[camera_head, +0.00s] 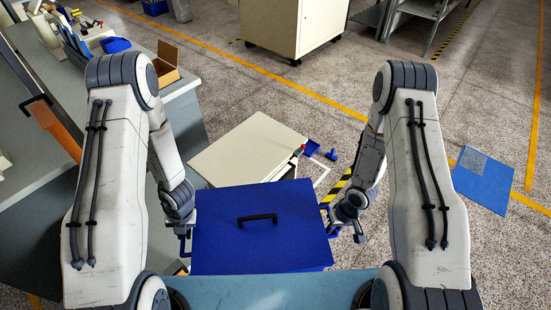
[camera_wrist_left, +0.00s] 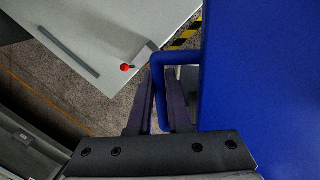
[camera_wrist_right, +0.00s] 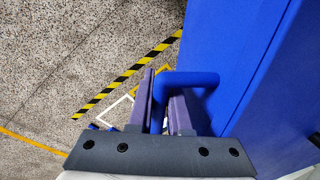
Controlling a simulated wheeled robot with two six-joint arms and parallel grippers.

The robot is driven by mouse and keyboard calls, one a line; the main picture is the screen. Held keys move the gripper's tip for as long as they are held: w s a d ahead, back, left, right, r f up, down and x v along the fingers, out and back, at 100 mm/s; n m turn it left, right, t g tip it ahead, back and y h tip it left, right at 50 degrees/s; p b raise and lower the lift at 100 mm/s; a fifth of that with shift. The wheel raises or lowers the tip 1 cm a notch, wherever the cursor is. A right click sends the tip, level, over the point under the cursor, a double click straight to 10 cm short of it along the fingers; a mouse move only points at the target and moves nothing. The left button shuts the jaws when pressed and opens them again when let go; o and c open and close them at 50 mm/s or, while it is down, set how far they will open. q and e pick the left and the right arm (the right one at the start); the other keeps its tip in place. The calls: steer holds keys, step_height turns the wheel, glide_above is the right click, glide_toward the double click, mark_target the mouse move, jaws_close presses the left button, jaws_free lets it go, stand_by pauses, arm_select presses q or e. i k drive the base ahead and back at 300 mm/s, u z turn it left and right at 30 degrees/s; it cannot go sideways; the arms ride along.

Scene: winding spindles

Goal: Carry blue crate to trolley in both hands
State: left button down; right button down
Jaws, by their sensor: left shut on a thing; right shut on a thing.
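The blue crate (camera_head: 290,215) is in front of me between my two grippers, with its flat blue top and a black handle (camera_head: 257,219) facing up. It looks level; I cannot tell whether anything bears it from below. My left gripper (camera_head: 184,237) is shut on the blue bar handle (camera_wrist_left: 178,58) at the crate's left side. My right gripper (camera_head: 346,229) is shut on the matching handle (camera_wrist_right: 192,79) at its right side. A cream cabinet on castors (camera_head: 298,24) stands at the far top; I cannot tell whether it is the trolley.
A cream box-like unit (camera_head: 248,146) with a red knob (camera_wrist_left: 125,68) stands just beyond the crate. A blue panel (camera_head: 484,179) lies on the floor at right. Open floor (camera_head: 440,110) surrounds it.

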mark_target(249, 149)
steer(key=z, duration=0.35)
steer(key=k, duration=0.45)
steer(key=z, duration=0.7)
steer(key=i, duration=2.55)
steer(key=u, duration=1.3)
steer(key=i, duration=0.4)
steer(key=u, duration=0.8)
steer(key=i, duration=0.35)
steer(key=u, duration=0.3)
